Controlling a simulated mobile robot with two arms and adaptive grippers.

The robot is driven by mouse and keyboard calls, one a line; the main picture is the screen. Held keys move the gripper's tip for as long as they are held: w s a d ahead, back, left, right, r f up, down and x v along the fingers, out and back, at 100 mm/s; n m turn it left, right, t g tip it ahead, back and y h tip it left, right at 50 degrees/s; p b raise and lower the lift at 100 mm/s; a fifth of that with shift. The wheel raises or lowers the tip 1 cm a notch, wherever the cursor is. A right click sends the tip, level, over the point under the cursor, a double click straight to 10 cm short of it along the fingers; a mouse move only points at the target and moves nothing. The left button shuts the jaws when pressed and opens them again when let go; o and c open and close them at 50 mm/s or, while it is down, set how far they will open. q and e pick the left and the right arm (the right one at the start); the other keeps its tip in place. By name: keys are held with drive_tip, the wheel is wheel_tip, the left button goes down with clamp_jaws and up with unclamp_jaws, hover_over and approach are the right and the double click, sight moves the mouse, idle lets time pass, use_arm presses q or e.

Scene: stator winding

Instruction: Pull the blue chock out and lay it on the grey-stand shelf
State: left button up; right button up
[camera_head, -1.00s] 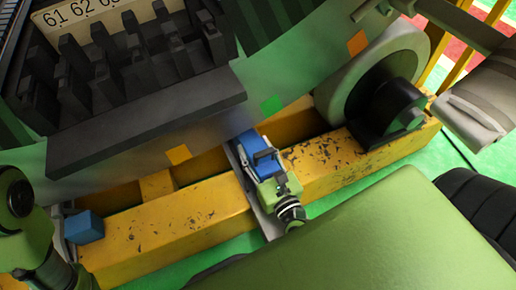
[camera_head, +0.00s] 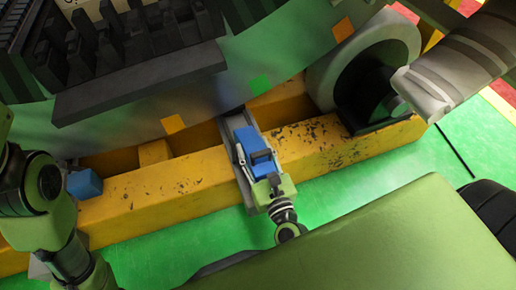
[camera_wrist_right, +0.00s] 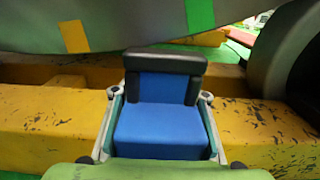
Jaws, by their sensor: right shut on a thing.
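In the right wrist view the chock (camera_wrist_right: 160,128) lies between the two fingers (camera_wrist_right: 160,120). Whether it touches the rail is hidden. A second blue block (camera_head: 84,184) sits at the left on the beam, beside my left arm. My left gripper's fingers are not clearly visible. I cannot make out the grey-stand shelf.
The stator drum (camera_head: 330,52) with dark slots hangs just above the beam. A pale roller (camera_head: 350,70) with a black mount stands on the beam (camera_head: 190,183) at the right.

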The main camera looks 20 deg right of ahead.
sight(264, 173)
drive_tip(key=shift+s, duration=0.1)
drive_tip(key=o, duration=1.7)
drive_tip(key=shift+s+a, duration=0.2)
drive_tip(key=shift+s, duration=3.55)
